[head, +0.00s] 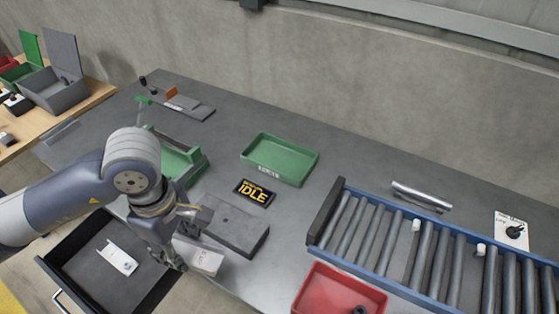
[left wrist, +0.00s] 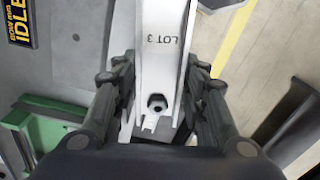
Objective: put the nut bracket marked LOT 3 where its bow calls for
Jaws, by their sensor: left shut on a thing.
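The white nut bracket marked LOT 3 (left wrist: 160,62) is in the jaws of my left gripper (left wrist: 160,80), with a dark nut near its lower end in the left wrist view. In the head view, my left gripper (head: 178,250) holds the bracket (head: 203,259) at the table's front edge, beside a grey block (head: 235,229). A dark display (head: 254,193) behind the block reads IDLE; in the left wrist view, its small line (left wrist: 15,22) reads "BOW mm". My right gripper is not in view.
A green tray (head: 301,176) stands at the table's middle and a red tray (head: 318,282) at the front. A green-framed fixture (head: 190,166) is partly behind my arm. An open drawer (head: 90,285) holds a white piece (head: 118,257). A roller conveyor (head: 385,240) fills the right.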

